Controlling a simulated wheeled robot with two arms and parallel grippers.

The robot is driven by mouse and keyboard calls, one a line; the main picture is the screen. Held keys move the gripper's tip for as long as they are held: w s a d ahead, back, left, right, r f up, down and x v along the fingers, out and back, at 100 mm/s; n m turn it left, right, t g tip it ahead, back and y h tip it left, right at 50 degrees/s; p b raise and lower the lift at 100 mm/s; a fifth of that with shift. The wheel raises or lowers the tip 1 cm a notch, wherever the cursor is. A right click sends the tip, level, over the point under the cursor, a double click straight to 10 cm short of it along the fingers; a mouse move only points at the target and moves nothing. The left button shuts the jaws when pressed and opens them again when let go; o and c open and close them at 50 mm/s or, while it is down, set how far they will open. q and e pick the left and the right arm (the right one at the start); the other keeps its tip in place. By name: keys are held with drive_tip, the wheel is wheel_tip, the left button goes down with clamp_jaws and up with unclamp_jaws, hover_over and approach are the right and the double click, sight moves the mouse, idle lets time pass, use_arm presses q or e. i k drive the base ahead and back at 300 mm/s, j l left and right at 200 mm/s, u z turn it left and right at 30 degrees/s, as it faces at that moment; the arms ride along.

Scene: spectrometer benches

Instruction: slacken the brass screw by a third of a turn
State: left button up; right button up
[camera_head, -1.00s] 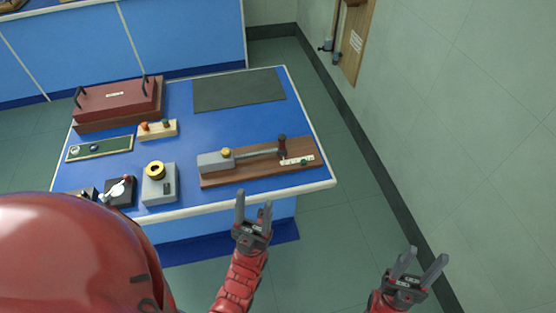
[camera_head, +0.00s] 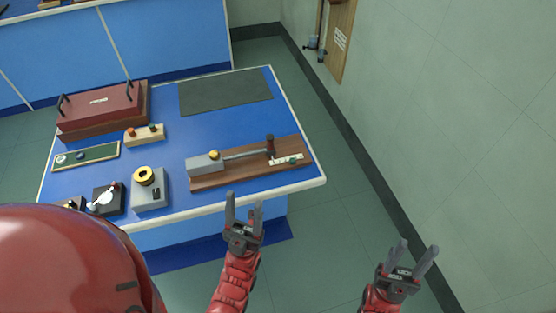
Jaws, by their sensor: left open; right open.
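A small brass-coloured knob, which looks like the brass screw (camera_head: 214,155), sits on top of a grey block (camera_head: 203,164) at the left end of a brown wooden board (camera_head: 236,179). A dark bar (camera_head: 247,154) runs from the block to a dark red upright handle (camera_head: 270,145). My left gripper (camera_head: 244,207) is open and empty, in front of the bench's near edge, below the board in the picture. My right gripper (camera_head: 413,256) is open and empty, further right over the floor. Neither gripper touches anything on the bench.
The blue bench (camera_head: 203,132) also holds a grey box with a yellow ring (camera_head: 149,190), a black box (camera_head: 108,200), a dark red case (camera_head: 103,106), a small wooden block with coloured knobs (camera_head: 145,134), a green strip (camera_head: 87,157) and a dark mat (camera_head: 225,93). A wall stands at right.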

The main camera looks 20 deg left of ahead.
sight(214, 155)
drive_tip(key=u, duration=1.05)
